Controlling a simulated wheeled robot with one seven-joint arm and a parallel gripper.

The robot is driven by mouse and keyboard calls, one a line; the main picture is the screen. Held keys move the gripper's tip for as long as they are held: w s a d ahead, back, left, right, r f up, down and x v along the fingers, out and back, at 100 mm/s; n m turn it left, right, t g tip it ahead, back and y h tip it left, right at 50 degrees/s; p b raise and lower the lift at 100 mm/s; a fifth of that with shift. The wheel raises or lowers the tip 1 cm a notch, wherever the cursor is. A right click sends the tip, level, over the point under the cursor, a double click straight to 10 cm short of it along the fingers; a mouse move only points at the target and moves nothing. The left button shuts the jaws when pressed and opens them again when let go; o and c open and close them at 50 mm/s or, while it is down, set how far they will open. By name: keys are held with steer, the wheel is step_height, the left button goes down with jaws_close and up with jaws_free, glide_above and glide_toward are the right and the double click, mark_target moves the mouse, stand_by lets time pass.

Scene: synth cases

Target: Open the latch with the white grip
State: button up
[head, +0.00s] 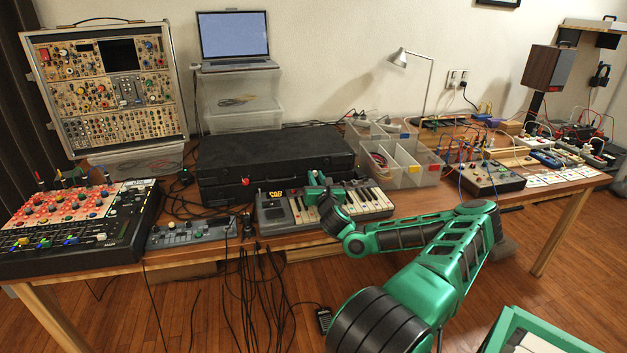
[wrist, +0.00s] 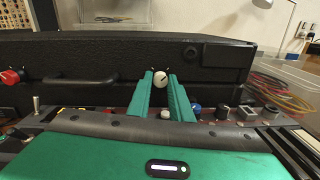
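The black case (head: 275,150) lies closed on the table; its front face fills the middle of the wrist view (wrist: 110,60). The white grip (wrist: 160,79) is on that front face, right of the case's black handle (wrist: 80,80). My gripper (wrist: 161,82) has its two green fingers on either side of the white grip, which fills the narrow gap between the fingertips. It looks shut on the grip. In the head view my gripper (head: 316,185) is at the case's front right, and the white grip is hard to make out there. A red grip (wrist: 12,77) sits farther left.
A small keyboard (head: 365,200) lies below my gripper, in front of the case. Clear bins (head: 405,170) with cables stand right of the case. A mixer (head: 75,225) and a knob box (head: 190,233) are to the left. Cables hang over the front edge.

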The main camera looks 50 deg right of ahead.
jaws_close()
steer(key=shift+n, duration=0.8)
steer(key=o, duration=0.7)
jaws_free()
steer(key=shift+o, duration=0.2)
steer(key=shift+a, duration=0.1)
steer(key=shift+v, duration=5.3)
steer(key=shift+f, duration=0.1)
